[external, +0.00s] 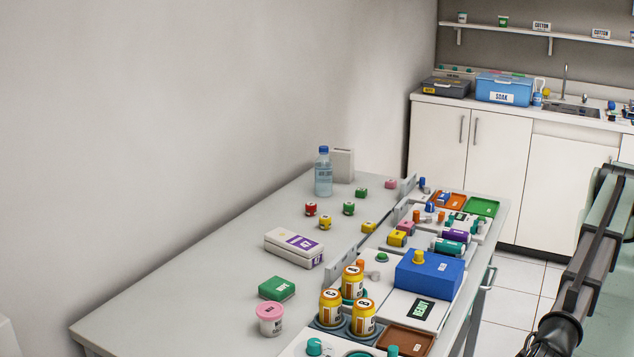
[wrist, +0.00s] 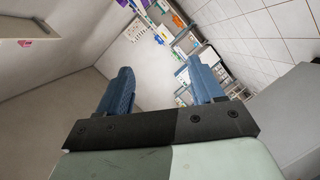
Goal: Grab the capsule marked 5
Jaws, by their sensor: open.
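Three yellow-orange capsules with white numbered lids stand upright in a dark holder at the front of the table in the external view: a rear one (external: 353,284), a left one (external: 330,311) and a right one (external: 363,321). Their lid numbers are too small for me to tell surely which is 5. My gripper (wrist: 163,82) shows in the wrist view with its two blue fingers wide apart and nothing between them. It points across the room, away from the capsules, which I cannot make out in that view.
A blue box (external: 430,276) and a brown tray (external: 408,341) stand right of the capsules. A pink jar (external: 269,322), green box (external: 277,288) and white box (external: 293,249) stand to the left. A clear bottle (external: 323,174) is farther back. The table's left part is bare.

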